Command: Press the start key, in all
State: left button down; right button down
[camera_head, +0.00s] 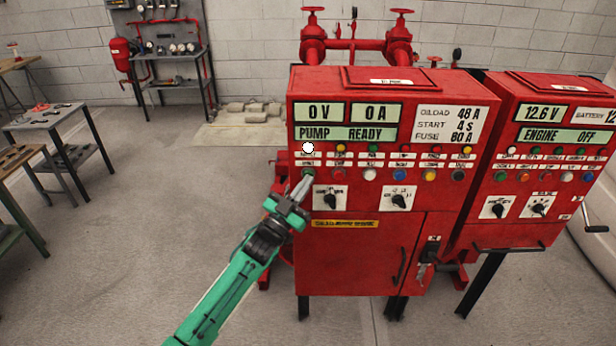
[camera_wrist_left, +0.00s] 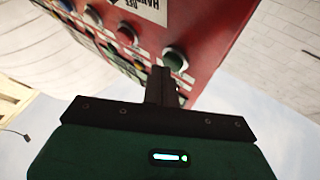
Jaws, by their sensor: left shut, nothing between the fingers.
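The red pump control panel (camera_head: 380,150) stands in front of me, its display reading 0 V, 0 A and PUMP READY. At the left end of its lower button row is a green button (camera_head: 308,172); its label is too small to read. A green button also shows large in the left wrist view (camera_wrist_left: 174,60), just past the fingertips. My left gripper (camera_head: 304,182) is shut and empty, pointing up at that button from just below. I cannot tell whether it touches. My right gripper is not in view.
A second red panel (camera_head: 550,150) reading ENGINE OFF stands to the right. Rotary knobs (camera_head: 331,199) sit just right of my left gripper. Red pipes with valve wheels (camera_head: 400,40) rise behind. Workbenches (camera_head: 50,120) stand at the left; the floor between is clear.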

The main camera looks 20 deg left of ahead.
pick_arm(q)
jog(key=shift+w, duration=0.25)
jog(key=shift+s, duration=0.1)
dwell(0.5)
jog(key=shift+s+d, duration=0.2)
jog(key=shift+s, duration=0.55)
jog(key=shift+p, duration=0.3)
jog(key=shift+s+d+p, duration=0.2)
jog(key=shift+s+p, duration=0.1)
jog(key=shift+s, duration=0.5)
jog(key=shift+s+d+p, duration=0.25)
jog(key=shift+s, duration=0.55)
jog(key=shift+s+d+p, duration=0.2)
jog(key=shift+s+p, duration=0.1)
jog(key=shift+s, duration=0.5)
